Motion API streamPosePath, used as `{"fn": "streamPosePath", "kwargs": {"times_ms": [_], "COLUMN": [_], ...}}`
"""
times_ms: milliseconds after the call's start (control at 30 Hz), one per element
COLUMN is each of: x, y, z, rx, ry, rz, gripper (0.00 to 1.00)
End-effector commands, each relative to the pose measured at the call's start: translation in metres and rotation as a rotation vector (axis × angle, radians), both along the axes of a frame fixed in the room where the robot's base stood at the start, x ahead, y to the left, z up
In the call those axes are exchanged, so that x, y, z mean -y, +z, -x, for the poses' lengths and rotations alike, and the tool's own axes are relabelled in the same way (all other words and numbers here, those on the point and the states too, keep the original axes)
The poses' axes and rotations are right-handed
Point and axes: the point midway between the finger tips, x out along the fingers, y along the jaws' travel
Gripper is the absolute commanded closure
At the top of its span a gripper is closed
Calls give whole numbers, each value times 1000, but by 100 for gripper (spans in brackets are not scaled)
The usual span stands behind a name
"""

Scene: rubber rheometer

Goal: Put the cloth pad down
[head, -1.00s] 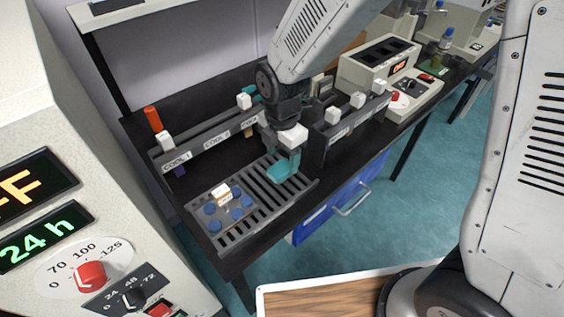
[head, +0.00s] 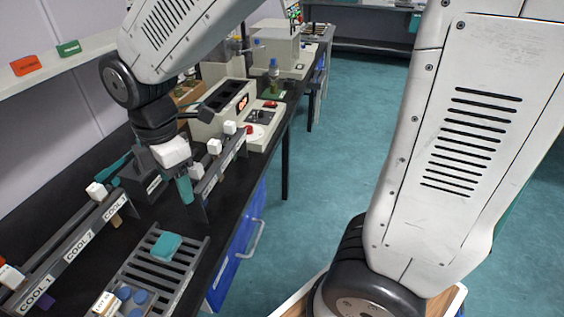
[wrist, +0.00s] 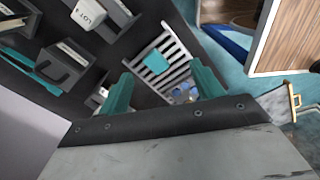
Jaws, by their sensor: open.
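The teal cloth pad (head: 166,246) lies on the grey slatted rack (head: 189,262), near its far end. It also shows in the wrist view (wrist: 155,63), on the slats, between and beyond my fingers. My gripper (head: 184,190) is above the black bench, behind the rack and apart from the pad. In the wrist view my gripper (wrist: 160,82) has its two teal fingers spread wide with nothing between them.
Blue round pieces (head: 131,295) and a small labelled block (head: 105,303) sit at the rack's near end. Rails labelled COOL (head: 80,245) stand to the left. A beige instrument (head: 222,105) stands behind, and a blue drawer (head: 236,250) is below the bench's right edge.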

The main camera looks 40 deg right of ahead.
Motion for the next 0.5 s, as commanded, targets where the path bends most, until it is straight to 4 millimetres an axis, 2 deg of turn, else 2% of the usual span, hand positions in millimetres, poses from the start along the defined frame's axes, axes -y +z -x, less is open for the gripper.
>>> {"fn": "streamPosePath", "kwargs": {"times_ms": [33, 200, 300, 400, 500], "x": [23, 82, 109, 126, 136], "y": [18, 54, 65, 71, 72], "z": [13, 67, 101, 131, 153], "rx": [18, 39, 50, 58, 62], "ry": [-161, -728, -1045, -1313, -1509], "rz": [-11, -40, -60, -80, -95], "gripper": [34, 34, 34, 34, 34]}}
